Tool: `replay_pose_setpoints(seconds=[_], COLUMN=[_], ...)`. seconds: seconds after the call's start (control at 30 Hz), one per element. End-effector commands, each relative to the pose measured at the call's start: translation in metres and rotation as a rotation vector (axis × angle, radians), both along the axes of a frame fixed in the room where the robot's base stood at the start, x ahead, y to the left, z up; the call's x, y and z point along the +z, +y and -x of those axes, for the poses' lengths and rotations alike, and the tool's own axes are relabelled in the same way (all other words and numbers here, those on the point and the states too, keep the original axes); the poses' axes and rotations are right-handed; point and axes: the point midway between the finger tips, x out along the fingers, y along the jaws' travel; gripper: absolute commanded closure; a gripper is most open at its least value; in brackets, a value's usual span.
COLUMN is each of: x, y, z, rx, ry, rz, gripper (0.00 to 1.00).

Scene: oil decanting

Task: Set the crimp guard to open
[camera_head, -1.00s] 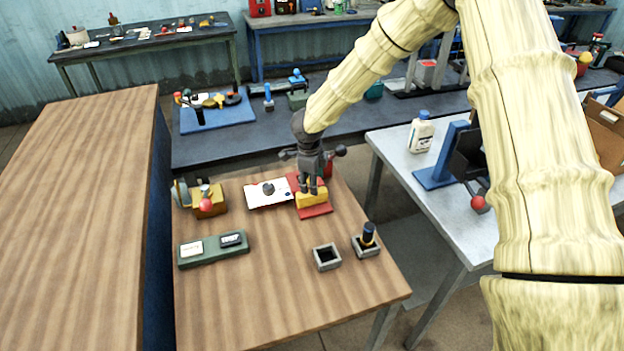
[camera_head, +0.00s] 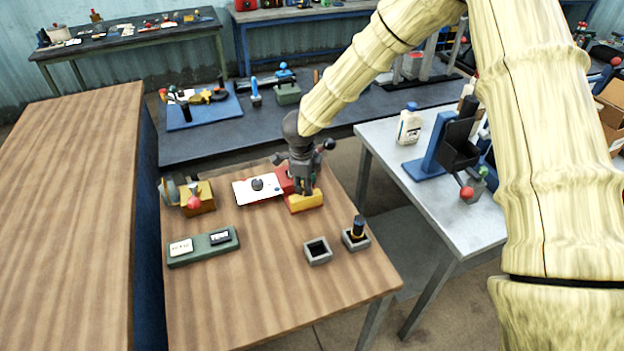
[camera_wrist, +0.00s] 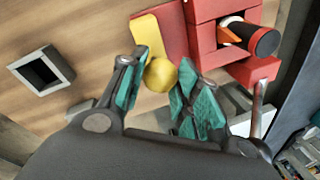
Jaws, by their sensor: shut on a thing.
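The crimp guard is a yellow piece (camera_head: 305,201) at the front of a red fixture (camera_head: 285,183) on the wooden table. In the wrist view a round yellow knob (camera_wrist: 160,75) sits by the yellow plate (camera_wrist: 148,33). My gripper (camera_head: 303,190) reaches down from above onto the guard. In the wrist view my gripper (camera_wrist: 160,90) has its teal-padded fingers on either side of the knob, shut on it. The red body (camera_wrist: 205,12) is beside the plate, with a dark cylinder in it. The gripper partly hides the fixture in the head view.
A white plate with a dark knob (camera_head: 243,192) is left of the fixture. A yellow device with a red ball (camera_head: 200,198) and a green tray (camera_head: 187,257) are further left. Two grey square holders (camera_head: 318,258) stand in front. The table's front area is clear.

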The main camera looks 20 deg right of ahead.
Motion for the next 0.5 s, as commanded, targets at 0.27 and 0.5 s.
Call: replay_pose_setpoints(seconds=[0.27,0.5], x=[-0.0026,-0.0020], y=[-0.0019,-0.0001], z=[0.0030,0.0017], rx=[-0.002,0.000], ry=[0.007,0.005], rz=[0.003,0.002], gripper=[0.46,0.46])
